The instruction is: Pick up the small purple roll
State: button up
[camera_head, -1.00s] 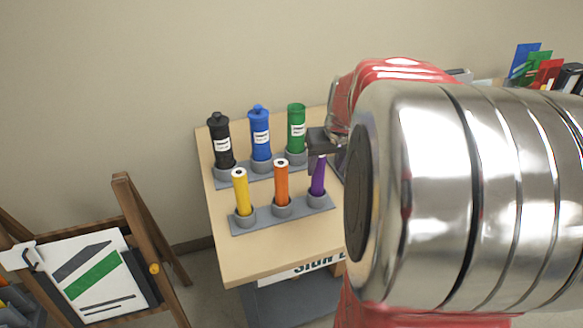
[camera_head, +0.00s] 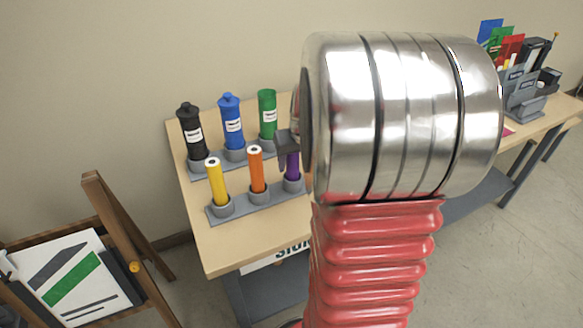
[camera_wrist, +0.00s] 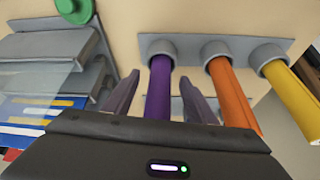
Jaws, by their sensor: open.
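The small purple roll (camera_head: 292,164) stands in the right cup of the front grey holder (camera_head: 253,202) on the wooden table; my arm partly hides it. In the wrist view the purple roll (camera_wrist: 159,90) lies between the two fingers of my open gripper (camera_wrist: 160,95), with space showing on both sides. My gripper (camera_head: 285,142) also shows in the head view, dark and mostly hidden behind my arm, at the upper part of the roll.
An orange roll (camera_head: 257,170) and a yellow roll (camera_head: 216,182) stand in the same holder, the orange one close to a finger. Behind are black (camera_head: 190,133), blue (camera_head: 231,121) and green (camera_head: 268,115) bottles. A wooden easel (camera_head: 125,230) stands left.

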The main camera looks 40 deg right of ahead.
aim_at(294, 161)
jog(key=shift+x, duration=1.75)
jog(key=shift+c, duration=0.4)
jog(key=c, duration=1.2)
jog(key=shift+r, duration=0.2)
notch_tip(294, 161, up, 9)
jog(key=shift+r, duration=0.35)
